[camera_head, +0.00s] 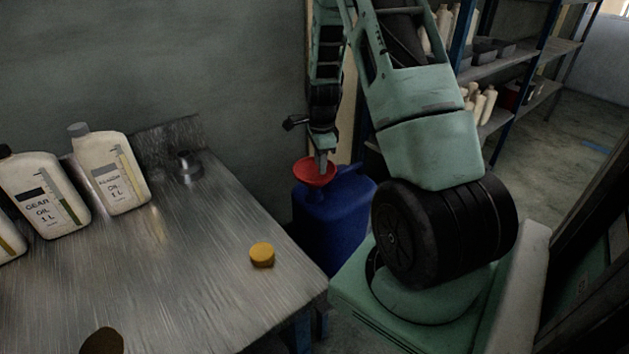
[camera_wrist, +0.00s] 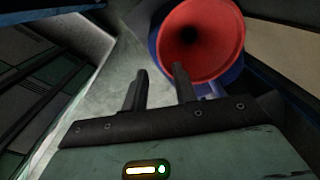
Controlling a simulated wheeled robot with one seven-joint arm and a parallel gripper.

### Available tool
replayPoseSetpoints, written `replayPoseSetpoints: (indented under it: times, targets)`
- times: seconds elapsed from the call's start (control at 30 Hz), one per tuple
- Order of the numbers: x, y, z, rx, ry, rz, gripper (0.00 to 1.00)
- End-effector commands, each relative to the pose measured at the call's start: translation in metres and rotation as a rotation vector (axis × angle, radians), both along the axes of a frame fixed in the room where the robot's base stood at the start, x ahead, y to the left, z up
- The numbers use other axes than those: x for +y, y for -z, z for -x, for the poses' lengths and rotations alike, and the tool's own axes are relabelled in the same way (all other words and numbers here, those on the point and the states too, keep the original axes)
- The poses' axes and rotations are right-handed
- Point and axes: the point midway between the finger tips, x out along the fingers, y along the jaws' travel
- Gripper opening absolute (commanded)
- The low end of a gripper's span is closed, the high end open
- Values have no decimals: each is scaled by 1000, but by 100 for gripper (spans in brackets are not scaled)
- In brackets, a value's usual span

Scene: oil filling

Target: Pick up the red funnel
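The red funnel (camera_head: 309,174) sits mouth up on top of the blue canister (camera_head: 334,225), just past the table's right edge. In the wrist view the funnel (camera_wrist: 203,38) shows its wide mouth and dark hole at the upper right. My gripper (camera_head: 322,158) points down at the funnel from above. In the wrist view my gripper (camera_wrist: 158,76) has its two fingers apart with nothing between them. The right finger overlaps the funnel's rim in the picture; I cannot tell whether it touches. The left finger is clear of the funnel.
A metal table (camera_head: 190,260) fills the left, bearing white oil bottles (camera_head: 110,175), a small metal piece (camera_head: 188,168) and a yellow cap (camera_head: 262,254). A wall stands behind the canister. A shelf (camera_head: 505,75) with bottles stands at the back right.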

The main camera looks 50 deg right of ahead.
Motion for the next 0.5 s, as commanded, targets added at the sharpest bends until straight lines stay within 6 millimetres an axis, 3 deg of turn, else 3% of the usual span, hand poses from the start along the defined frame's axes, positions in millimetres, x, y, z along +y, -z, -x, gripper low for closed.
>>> replayPoseSetpoints:
  times: [0.2,0.5]
  targets:
    - [1,15,-1,1,-2,-2,28]
    - [1,55,-3,0,-1,-1,28]
